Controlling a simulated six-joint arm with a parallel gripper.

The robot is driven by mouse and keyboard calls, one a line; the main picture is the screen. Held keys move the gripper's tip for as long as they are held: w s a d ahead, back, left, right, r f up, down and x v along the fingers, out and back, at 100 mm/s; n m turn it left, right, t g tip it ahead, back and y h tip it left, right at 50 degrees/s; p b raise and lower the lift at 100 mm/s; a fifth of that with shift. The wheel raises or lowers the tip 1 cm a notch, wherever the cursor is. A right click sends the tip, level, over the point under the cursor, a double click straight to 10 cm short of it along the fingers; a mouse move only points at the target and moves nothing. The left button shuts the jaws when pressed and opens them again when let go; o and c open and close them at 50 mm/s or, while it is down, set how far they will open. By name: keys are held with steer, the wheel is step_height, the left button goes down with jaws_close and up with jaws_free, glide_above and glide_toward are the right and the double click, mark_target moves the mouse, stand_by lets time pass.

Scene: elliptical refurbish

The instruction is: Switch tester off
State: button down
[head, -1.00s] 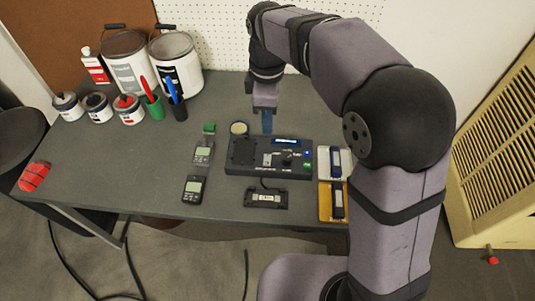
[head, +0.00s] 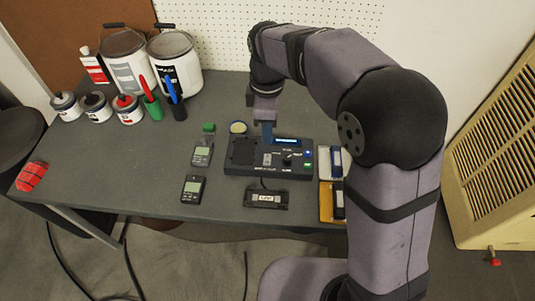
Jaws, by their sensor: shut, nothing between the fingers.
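The tester (head: 240,168) is a black box on the grey table, with a lit blue display (head: 287,141), a black knob (head: 287,160), a blue light (head: 308,153) and a green light (head: 308,165) at its right. A small pale switch (head: 267,159) sits near the middle of its top. My gripper (head: 267,140) is shut and empty, pointing down over the back part of the tester, just left of the display. Whether its tips touch the tester I cannot tell.
White and yellow trays (head: 325,202) are at the right. Paint cans (head: 175,62) and small pots (head: 97,106) fill the back left. The left-middle table is clear.

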mark_target(268, 158)
step_height(268, 158, down, 10)
steer(key=shift+r, duration=0.2)
steer(key=shift+w+r+p, duration=0.15)
steer(key=shift+w+p, duration=0.05)
steer(key=shift+p, duration=0.15)
steer(key=shift+w+r+p, duration=0.1)
steer(key=shift+w+p, duration=0.25)
steer(key=shift+w, duration=0.15)
steer(key=shift+r, duration=0.1)
steer(key=shift+w+r+p, duration=0.15)
steer(key=shift+r+p, duration=0.7)
steer(key=shift+p, duration=0.15)
step_height(268, 158, up, 12)
steer(key=w+p, duration=0.1)
steer(key=shift+w, duration=0.4)
